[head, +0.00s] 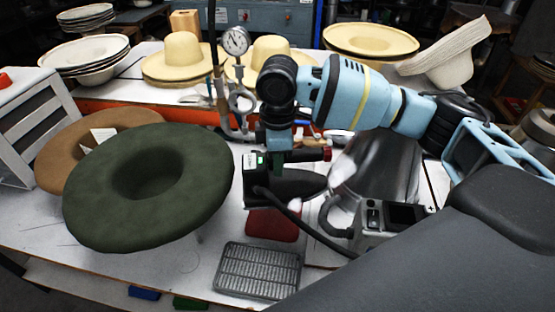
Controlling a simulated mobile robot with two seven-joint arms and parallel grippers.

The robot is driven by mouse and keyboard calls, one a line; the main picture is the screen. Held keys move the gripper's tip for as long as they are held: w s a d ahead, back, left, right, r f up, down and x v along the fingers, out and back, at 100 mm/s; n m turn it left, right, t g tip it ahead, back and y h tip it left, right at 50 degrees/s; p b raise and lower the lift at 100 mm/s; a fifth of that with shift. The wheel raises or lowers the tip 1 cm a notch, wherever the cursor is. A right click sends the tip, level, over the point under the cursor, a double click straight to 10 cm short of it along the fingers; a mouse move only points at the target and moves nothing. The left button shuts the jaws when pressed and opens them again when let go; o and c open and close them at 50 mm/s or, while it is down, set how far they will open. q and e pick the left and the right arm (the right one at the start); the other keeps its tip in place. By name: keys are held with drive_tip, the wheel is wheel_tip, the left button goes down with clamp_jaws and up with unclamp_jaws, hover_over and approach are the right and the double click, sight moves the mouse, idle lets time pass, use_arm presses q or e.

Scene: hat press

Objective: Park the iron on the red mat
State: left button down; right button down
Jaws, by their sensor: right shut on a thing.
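The iron (288,188) is dark, with a small green light on its left end and a black cord running down to the right. My right gripper (277,160) comes down from above and is shut on the iron; its fingertips are partly hidden. The red mat (272,228) lies on the white table, its front part showing just below the iron in the picture. The iron hides the mat's rear part. I cannot tell whether the iron touches the mat. My left gripper is out of view.
A ridged metal plate (258,271) lies in front of the mat. A dark green hat (150,215) and a brown hat (60,160) stand to the left. A control box (392,217) sits to the right. A pressure gauge (236,41) on a pipe rises behind.

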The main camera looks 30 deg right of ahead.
drive_tip(key=n, duration=0.2)
drive_tip(key=w+n, duration=0.1)
drive_tip(key=n, duration=0.1)
drive_tip(key=w+f+n, duration=0.1)
drive_tip(key=n, duration=0.1)
drive_tip(key=shift+w+d+f+n, duration=0.1)
drive_tip(key=shift+w+d+n, duration=0.1)
drive_tip(key=shift+d+n, duration=0.15)
drive_tip(key=n, duration=0.2)
drive_tip(key=w+f+n+b, duration=0.1)
drive_tip(key=shift+w+d+n, duration=0.1)
drive_tip(key=shift+d+n, duration=0.2)
drive_tip(key=shift+n, duration=0.05)
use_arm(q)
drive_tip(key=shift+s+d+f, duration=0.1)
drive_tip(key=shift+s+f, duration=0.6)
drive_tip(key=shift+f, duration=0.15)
use_arm(e)
drive_tip(key=shift+w+d+f+n, duration=0.15)
drive_tip(key=shift+w+f+n, duration=0.1)
drive_tip(key=shift+n, duration=0.55)
drive_tip(key=shift+w+d+f+n, duration=0.1)
drive_tip(key=shift+w+n, duration=0.15)
drive_tip(key=shift+n, duration=0.55)
drive_tip(key=shift+f, duration=0.1)
